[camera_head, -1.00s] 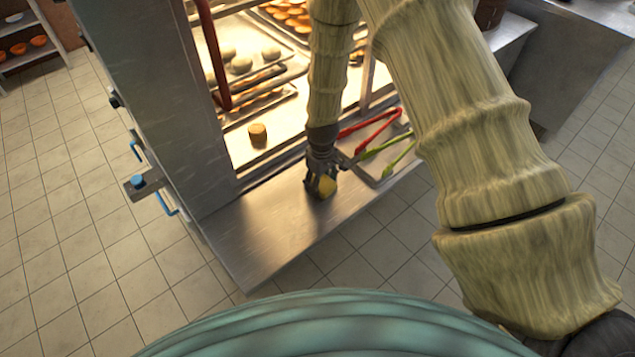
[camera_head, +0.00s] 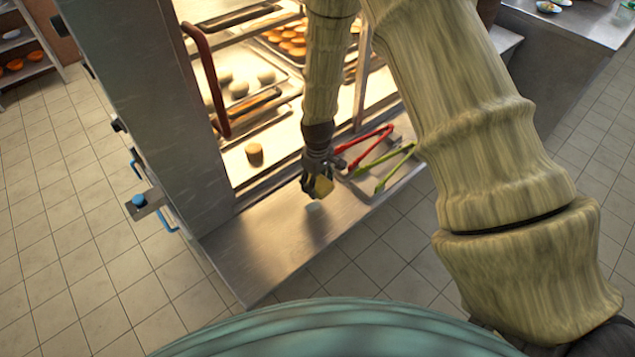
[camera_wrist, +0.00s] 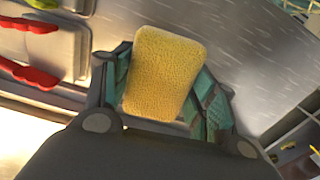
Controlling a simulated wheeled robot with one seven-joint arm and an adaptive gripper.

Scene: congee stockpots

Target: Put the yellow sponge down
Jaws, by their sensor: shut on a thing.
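My gripper (camera_head: 314,186) is above the metal ledge (camera_head: 275,235) in front of the lit oven cabinet, in the head view. It is shut on the yellow sponge (camera_head: 324,186). In the wrist view the sponge (camera_wrist: 163,73) sits between the two teal-padded fingers (camera_wrist: 165,85), tilted slightly. A pale spot and a dark shadow lie on the ledge below the gripper, so the sponge appears to be apart from the ledge. The exact height cannot be told.
Red tongs (camera_head: 368,143) and green tongs (camera_head: 396,167) lie on a tray to the right of my gripper. A small tan cylinder (camera_head: 254,153) stands inside the cabinet. The ledge's left and front part is bare, and its front edge drops to the tiled floor.

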